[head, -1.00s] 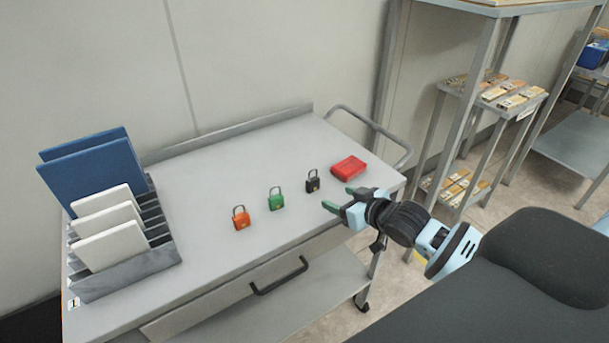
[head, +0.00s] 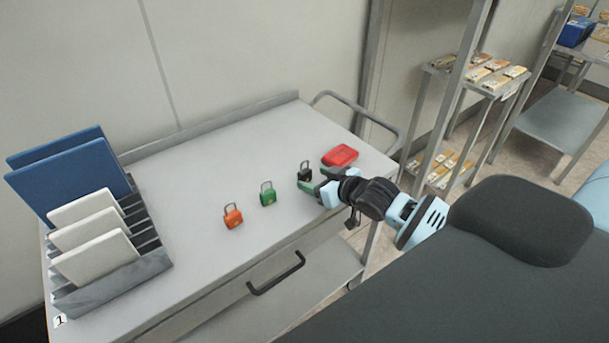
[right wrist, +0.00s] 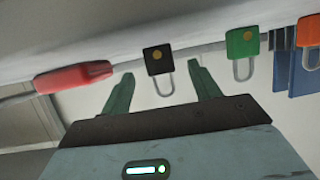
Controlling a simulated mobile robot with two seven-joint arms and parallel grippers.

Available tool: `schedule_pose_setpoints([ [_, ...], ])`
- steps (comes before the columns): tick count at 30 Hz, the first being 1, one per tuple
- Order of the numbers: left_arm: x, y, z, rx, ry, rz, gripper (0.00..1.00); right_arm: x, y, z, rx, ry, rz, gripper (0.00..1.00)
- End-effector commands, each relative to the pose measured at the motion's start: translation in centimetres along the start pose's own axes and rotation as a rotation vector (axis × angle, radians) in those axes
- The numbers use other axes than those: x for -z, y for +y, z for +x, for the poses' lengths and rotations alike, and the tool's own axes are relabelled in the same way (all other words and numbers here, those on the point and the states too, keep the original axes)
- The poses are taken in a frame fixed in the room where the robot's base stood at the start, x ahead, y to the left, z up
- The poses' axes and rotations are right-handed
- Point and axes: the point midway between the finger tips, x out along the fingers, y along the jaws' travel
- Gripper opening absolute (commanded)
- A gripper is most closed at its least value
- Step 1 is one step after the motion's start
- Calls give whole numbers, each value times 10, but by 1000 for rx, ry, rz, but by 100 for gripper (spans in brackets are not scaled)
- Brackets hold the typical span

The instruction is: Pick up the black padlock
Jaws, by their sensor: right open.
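The black padlock (head: 305,171) stands upright on the grey cart top, between the green padlock and the red case. My right gripper (head: 312,180) is at the near side of it, low over the cart top. The jaws are open. In the right wrist view the black padlock (right wrist: 157,66) shows between the two green fingertips of my right gripper (right wrist: 162,80), apart from both, with its shackle pointing down in that picture. My left gripper is not in view.
The green padlock (head: 267,194) and the orange padlock (head: 232,216) stand to the left. A red case (head: 340,156) lies just right of the black padlock. A rack (head: 155,262) with white and blue panels fills the cart's left end.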

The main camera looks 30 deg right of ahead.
Motion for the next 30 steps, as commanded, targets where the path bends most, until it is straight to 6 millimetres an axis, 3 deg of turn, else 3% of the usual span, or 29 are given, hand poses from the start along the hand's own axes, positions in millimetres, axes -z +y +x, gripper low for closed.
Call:
schedule_pose_setpoints([
  [12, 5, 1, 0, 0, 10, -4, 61, 3, 0, 46, 0, 1, 0, 62],
  [22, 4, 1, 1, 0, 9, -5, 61, 4, 0, 50, 0, 2, -1, 62],
  [30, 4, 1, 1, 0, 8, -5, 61, 4, 0, 50, 0, 2, -1, 28],
])
